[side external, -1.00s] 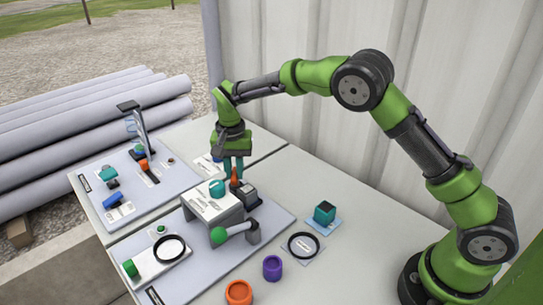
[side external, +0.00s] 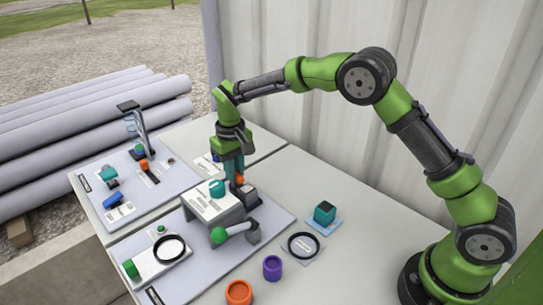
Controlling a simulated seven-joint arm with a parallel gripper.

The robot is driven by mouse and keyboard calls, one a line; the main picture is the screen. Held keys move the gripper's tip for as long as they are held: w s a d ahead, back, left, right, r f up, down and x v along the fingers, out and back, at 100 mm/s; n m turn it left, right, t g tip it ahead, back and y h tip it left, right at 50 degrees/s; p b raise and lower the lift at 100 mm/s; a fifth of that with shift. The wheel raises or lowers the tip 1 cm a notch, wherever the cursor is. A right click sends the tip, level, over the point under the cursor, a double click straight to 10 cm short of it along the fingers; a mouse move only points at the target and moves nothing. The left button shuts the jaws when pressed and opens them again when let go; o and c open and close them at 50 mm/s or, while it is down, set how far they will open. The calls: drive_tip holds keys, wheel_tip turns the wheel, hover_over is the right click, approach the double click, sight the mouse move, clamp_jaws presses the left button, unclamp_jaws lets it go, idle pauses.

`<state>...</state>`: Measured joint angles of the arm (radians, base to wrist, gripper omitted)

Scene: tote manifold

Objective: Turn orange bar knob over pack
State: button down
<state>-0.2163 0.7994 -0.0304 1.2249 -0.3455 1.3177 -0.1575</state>
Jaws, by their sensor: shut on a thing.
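The orange bar knob (side external: 239,180) shows in the side external view at the back of the near panel, just behind a small dark box (side external: 251,198). I cannot tell whether that box is the pack. My gripper (side external: 236,177) points straight down with teal fingers and is shut on the orange knob. The fingers and the box hide part of the knob, so its exact angle is hard to read.
A grey raised stand with a teal knob (side external: 217,188) is close left of my gripper. A green-ended lever (side external: 219,235) lies in front. A teal-topped cube (side external: 324,212), purple cup (side external: 272,267) and orange cup (side external: 239,293) stand to the right and front.

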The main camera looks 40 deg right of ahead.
sight(237, 173)
drive_tip(key=shift+r+n, duration=0.1)
drive_tip(key=shift+n, duration=0.2)
drive_tip(key=c, duration=1)
unclamp_jaws()
drive_tip(key=shift+c, duration=0.2)
wheel_tip(237, 173, up, 17)
drive_tip(key=s+d+m+t+y, duration=0.1)
drive_tip(key=s+d+m+t, duration=0.1)
drive_tip(key=s, duration=1.2)
drive_tip(key=s+d+m+t+y, duration=0.1)
drive_tip(key=s+d+t, duration=0.4)
drive_tip(key=s, duration=0.9)
drive_tip(key=shift+s+m, duration=0.3)
drive_tip(key=shift+m, duration=0.3)
